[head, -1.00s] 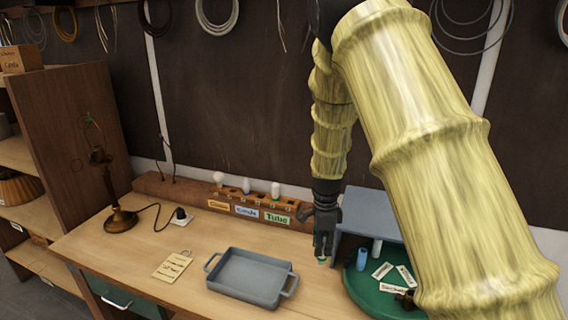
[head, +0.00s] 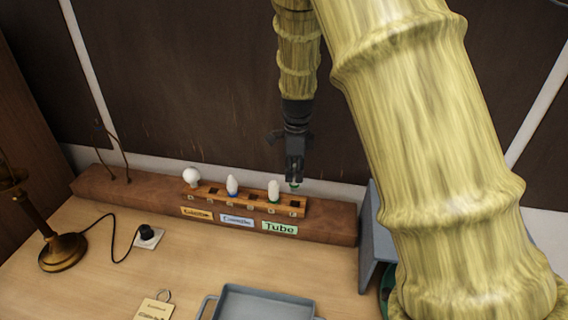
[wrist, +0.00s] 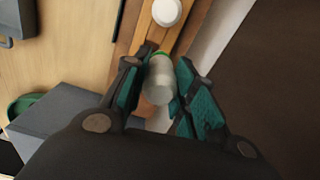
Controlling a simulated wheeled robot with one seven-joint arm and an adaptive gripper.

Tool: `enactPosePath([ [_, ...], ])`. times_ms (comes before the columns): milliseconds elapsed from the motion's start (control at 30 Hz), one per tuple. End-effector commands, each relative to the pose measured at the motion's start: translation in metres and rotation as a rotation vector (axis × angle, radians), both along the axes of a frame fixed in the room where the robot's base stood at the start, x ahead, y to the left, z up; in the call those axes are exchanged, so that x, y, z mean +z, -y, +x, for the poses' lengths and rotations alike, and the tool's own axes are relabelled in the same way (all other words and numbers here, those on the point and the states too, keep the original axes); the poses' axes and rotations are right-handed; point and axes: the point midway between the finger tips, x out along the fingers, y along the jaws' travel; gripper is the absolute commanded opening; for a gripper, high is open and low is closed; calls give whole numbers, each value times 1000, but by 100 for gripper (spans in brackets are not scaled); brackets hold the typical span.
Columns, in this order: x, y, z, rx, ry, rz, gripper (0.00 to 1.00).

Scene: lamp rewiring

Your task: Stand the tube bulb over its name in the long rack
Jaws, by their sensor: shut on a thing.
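The long rack (head: 215,192) sits on a brown ledge at the back of the bench. Its green "Tube" label (head: 280,227) is at the right end, beside a yellow and a blue label. A white tube bulb with a green band (head: 273,190) stands in the left hole above that label. The hole to its right (head: 297,204) looks empty. My gripper (head: 294,179) is above the rack's right end, shut on a tube bulb. In the wrist view this held tube bulb (wrist: 158,82) is pale, with its green end towards the rack.
A round bulb (head: 191,175) and a candle bulb (head: 232,185) stand further left in the rack. A grey-blue stand (head: 372,240) is close on the right. A grey tray (head: 262,302) and a brass lamp (head: 62,252) are on the bench. The wall is close behind.

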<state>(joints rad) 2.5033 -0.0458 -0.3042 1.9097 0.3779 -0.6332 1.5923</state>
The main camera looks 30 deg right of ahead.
Motion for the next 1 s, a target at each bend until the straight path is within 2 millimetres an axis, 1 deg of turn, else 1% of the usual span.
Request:
enactPosePath([
  [133,1,-4,-9,4,11,1,7],
  [267,-4,-5,-10,7,11,1,7],
  [367,-13,-5,-2,7,5,1,7],
  [500,-31,-4,17,5,-13,1,7],
  [667,-49,-3,29,5,-27,1,7],
  [800,-55,-2,27,2,-26,1,7],
  [933,-53,-1,18,2,-19,1,7],
  [967,-54,-2,17,2,-18,2,4],
  [1000,-55,-2,15,2,-16,1,4],
])
